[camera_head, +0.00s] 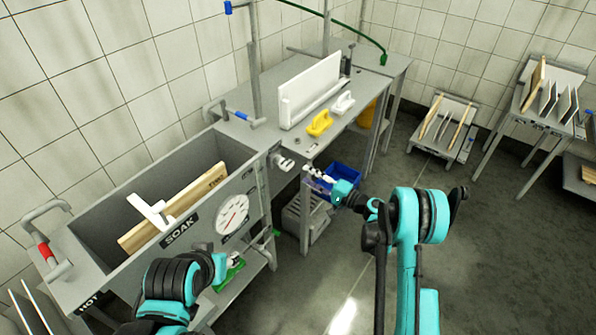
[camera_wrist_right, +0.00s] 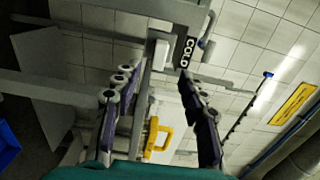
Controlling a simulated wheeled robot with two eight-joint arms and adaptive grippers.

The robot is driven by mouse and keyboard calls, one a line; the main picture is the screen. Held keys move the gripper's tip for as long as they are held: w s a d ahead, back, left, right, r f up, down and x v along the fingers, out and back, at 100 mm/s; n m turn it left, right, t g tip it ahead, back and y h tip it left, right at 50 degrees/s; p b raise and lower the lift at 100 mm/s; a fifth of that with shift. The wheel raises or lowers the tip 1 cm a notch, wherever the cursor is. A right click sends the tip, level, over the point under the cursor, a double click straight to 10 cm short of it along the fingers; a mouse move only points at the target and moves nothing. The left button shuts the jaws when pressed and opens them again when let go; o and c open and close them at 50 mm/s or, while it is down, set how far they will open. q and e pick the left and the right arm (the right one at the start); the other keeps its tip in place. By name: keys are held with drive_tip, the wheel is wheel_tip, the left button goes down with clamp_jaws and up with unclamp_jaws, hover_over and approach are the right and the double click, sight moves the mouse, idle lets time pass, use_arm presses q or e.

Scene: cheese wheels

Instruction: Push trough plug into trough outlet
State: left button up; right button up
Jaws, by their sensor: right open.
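The grey trough (camera_head: 130,225) marked SOAK stands at the left with a wooden board (camera_head: 175,210) and a white handled tool (camera_head: 150,211) in it. A pale round fitting (camera_head: 283,161) projects at its right end; I cannot tell whether it is the outlet or the plug. My right gripper (camera_head: 326,181) is over the blue bin, right of and below this fitting. In the right wrist view its two fingers (camera_wrist_right: 156,80) are spread with nothing gripped between them. My left arm is low in front of the trough; its fingers are not clear.
A blue bin (camera_head: 347,178) stands under the table's front edge. The table holds a white upright block (camera_head: 310,88), a yellow handled tool (camera_head: 319,123) and a white one (camera_head: 342,103). Racks with boards (camera_head: 443,125) stand at the right. The floor between is clear.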

drive_tip(key=shift+v, duration=1.95)
drive_tip(key=s+r+n+g+h, duration=0.35)
drive_tip(key=s+r+h, duration=0.35)
drive_tip(key=s+r, duration=0.6)
drive_tip(key=s+d+n+h, duration=0.2)
drive_tip(key=s+d, duration=0.3)
drive_tip(key=s, duration=0.6)
drive_tip(key=s+d+n+h, duration=0.1)
drive_tip(key=s+d+h, duration=0.4)
drive_tip(key=s, duration=0.6)
drive_tip(key=shift+d+f+n+h, duration=0.3)
drive_tip(key=shift+d+n, duration=0.05)
drive_tip(key=shift+d, duration=0.1)
drive_tip(key=shift+w, duration=0.1)
drive_tip(key=shift+c, duration=1)
drive_tip(key=shift+w, duration=0.1)
